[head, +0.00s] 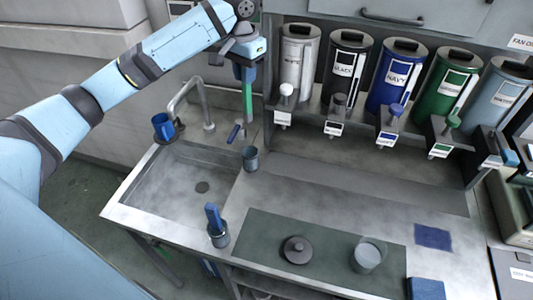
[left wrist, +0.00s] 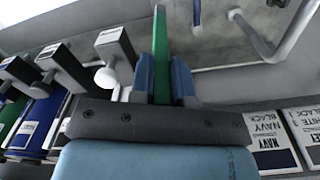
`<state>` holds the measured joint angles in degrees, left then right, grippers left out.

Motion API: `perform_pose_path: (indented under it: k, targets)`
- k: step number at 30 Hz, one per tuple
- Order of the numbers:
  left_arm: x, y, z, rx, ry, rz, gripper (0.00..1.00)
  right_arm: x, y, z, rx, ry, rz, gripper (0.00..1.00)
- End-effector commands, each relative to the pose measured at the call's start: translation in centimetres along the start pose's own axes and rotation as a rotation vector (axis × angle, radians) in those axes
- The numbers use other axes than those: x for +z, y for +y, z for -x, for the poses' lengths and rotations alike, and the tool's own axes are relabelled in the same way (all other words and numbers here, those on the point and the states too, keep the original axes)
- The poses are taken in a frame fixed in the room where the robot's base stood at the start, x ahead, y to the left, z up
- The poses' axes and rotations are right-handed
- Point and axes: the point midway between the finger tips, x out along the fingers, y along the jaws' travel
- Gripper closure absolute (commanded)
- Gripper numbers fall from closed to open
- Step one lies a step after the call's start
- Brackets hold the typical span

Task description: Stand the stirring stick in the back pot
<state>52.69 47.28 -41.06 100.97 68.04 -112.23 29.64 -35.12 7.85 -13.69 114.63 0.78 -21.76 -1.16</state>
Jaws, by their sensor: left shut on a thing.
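My left gripper (head: 245,72) is shut on the green stirring stick (head: 248,98), which hangs down upright from it. In the left wrist view the stick (left wrist: 160,50) stands out between the two blue fingers (left wrist: 162,82). The back pot (head: 250,158), a small grey cup, stands on the counter beside the sink's right edge. In the head view the stick's lower end shows above this pot, apart from it. The front pot (head: 219,236) stands nearer, with a blue object (head: 213,216) in it. My right gripper is not in view.
Labelled canisters with dispensers (head: 388,75) line the back right. A dark mat (head: 265,230) bears a round grey lid (head: 297,250) and a clear cup (head: 367,256). A blue cloth (head: 433,237) lies right.

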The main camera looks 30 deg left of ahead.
Motion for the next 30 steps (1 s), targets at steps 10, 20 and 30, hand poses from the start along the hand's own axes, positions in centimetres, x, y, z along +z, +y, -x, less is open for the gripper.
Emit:
perform_pose_path:
  k: [10, 20, 30]
  targets:
    - [0.2, 0.0, -8.6, 0.000, -0.007, 0.000, 1.00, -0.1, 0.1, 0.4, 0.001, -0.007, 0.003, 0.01]
    - [0.1, 0.0, -14.8, 0.000, -0.003, 0.000, 1.00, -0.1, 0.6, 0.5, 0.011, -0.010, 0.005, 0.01]
    - [0.1, 0.0, -18.4, 0.000, -0.004, 0.000, 1.00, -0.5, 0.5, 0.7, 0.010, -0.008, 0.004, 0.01]
